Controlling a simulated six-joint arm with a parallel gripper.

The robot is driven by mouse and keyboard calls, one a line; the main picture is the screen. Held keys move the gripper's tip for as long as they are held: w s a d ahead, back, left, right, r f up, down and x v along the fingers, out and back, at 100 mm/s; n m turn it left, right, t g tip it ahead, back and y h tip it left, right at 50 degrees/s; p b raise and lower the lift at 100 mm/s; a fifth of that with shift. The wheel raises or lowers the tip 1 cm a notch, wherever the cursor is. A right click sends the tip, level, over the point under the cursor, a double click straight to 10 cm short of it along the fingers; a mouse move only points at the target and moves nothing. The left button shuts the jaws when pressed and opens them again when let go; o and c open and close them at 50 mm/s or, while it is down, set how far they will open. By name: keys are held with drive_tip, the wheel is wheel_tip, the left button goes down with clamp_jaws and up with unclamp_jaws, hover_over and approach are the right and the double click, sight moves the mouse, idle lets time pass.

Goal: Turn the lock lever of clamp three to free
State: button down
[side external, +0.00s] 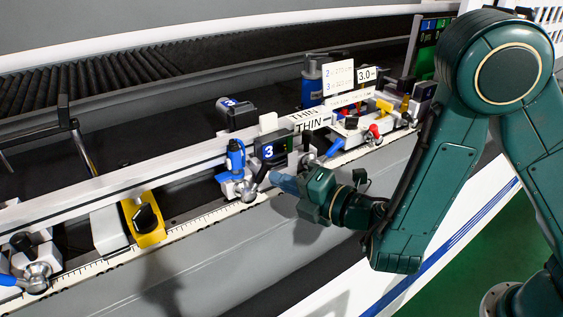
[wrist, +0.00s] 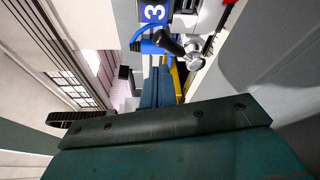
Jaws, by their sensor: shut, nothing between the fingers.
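Clamp three (side external: 270,152) is a black block with a blue "3" label, mounted on the rail in the middle of the side view. Its label also shows at the top of the wrist view (wrist: 153,12). Its lock lever (side external: 261,174) is a short black handle on a silver hub, tilted upward; in the wrist view the lever (wrist: 170,43) points up and left from the hub (wrist: 196,50). My gripper (side external: 274,179) is shut and empty, its blue fingers just right of the lever. In the wrist view the fingertips (wrist: 158,70) are below the lever; contact cannot be told.
A blue cylinder (side external: 236,156) stands left of the clamp block. A yellow block with a black knob (side external: 146,217) sits farther left on the rail. Blue and red levers (side external: 374,131) are to the right. Space in front of the rail is free.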

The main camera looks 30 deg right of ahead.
drive_tip(key=shift+s+r, duration=0.15)
drive_tip(key=shift+s, duration=0.1)
wheel_tip(320, 180, up, 7)
idle(1.1)
